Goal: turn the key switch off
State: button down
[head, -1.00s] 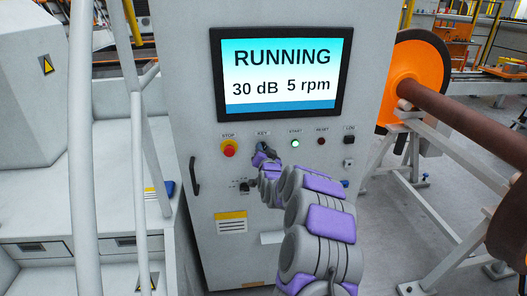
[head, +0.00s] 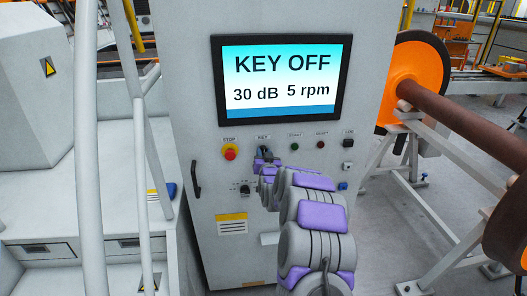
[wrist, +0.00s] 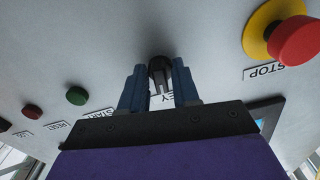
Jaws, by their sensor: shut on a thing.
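The key switch (wrist: 160,68) is a dark round knob on the grey cabinet panel, above its KEY label in the wrist view. My gripper (wrist: 160,82) has its two blue fingers on either side of the key and is shut on it. In the head view my gripper (head: 263,156) reaches the panel below the KEY label, and my fingers and wrist hide most of the key. The screen (head: 281,77) above reads KEY OFF, 30 dB, 5 rpm. The green start button (head: 295,147) looks dark.
A red stop button (head: 230,152) on a yellow base is left of the key. A red reset button (head: 322,146) is to the right. A black handle (head: 196,178) is at the cabinet's left edge. A brown axle with an orange wheel (head: 415,75) stands at right.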

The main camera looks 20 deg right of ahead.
jog(key=shift+n+p, duration=1.45)
jog(key=shift+n, duration=2.45)
jog(key=c, duration=1.1)
grip_release()
jog(key=p+v, duration=0.1)
jog(key=v, duration=1.6)
jog(key=shift+s, duration=0.2)
